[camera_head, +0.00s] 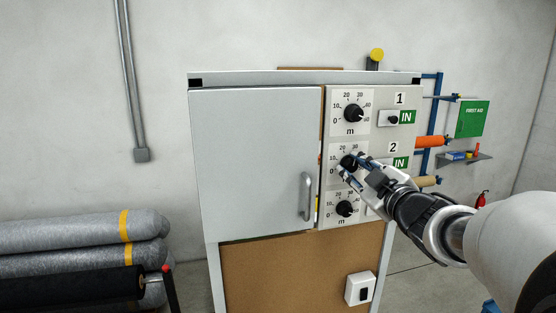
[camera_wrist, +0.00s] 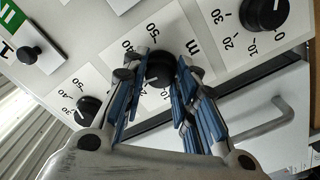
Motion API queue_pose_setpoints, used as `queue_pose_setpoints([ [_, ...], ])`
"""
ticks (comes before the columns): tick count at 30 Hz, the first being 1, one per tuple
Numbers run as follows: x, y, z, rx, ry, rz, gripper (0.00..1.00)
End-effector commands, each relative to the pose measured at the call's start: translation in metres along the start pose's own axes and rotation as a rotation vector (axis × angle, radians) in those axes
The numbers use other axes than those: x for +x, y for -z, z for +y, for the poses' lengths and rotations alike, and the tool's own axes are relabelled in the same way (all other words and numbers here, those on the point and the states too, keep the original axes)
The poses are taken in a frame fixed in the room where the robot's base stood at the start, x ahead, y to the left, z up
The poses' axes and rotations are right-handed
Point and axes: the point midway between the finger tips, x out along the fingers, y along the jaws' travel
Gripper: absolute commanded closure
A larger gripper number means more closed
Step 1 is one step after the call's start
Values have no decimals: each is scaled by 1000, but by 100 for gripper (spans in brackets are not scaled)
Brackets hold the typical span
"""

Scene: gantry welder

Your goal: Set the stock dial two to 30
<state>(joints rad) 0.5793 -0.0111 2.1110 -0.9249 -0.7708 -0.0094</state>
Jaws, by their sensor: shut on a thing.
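Stock dial two (camera_head: 348,161) is a black knob on a white scale plate, beside the label 2 on the cabinet panel. My gripper (camera_head: 351,172) reaches it from the lower right, with its fingers around the knob. In the wrist view, the blue-padded fingers (camera_wrist: 160,88) are closed on the sides of the black knob (camera_wrist: 159,66). A short white mark shows on the knob's lower edge. Scale numbers near the knob are partly hidden by the fingers, so I cannot tell the exact value.
Dial one (camera_head: 353,114) is above and the bottom dial (camera_head: 345,208) is below, close to my fingers. Toggle switches with green IN signs (camera_head: 407,117) stand to the right. The cabinet door's handle (camera_head: 306,196) is at left. Fabric rolls (camera_head: 80,232) lie at lower left.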

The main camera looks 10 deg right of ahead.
Motion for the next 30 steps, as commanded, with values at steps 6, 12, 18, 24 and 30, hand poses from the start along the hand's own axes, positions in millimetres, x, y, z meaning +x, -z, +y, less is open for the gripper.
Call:
queue_pose_setpoints([
  [6, 0, 1, 1, 113, 0, 0, 97],
  [12, 0, 1, 1, 166, -1, 1, 97],
  [18, 0, 0, 0, 184, -1, 1, 97],
  [24, 0, 0, 0, 184, -1, 1, 97],
  [30, 0, 0, 0, 183, 0, 1, 68],
])
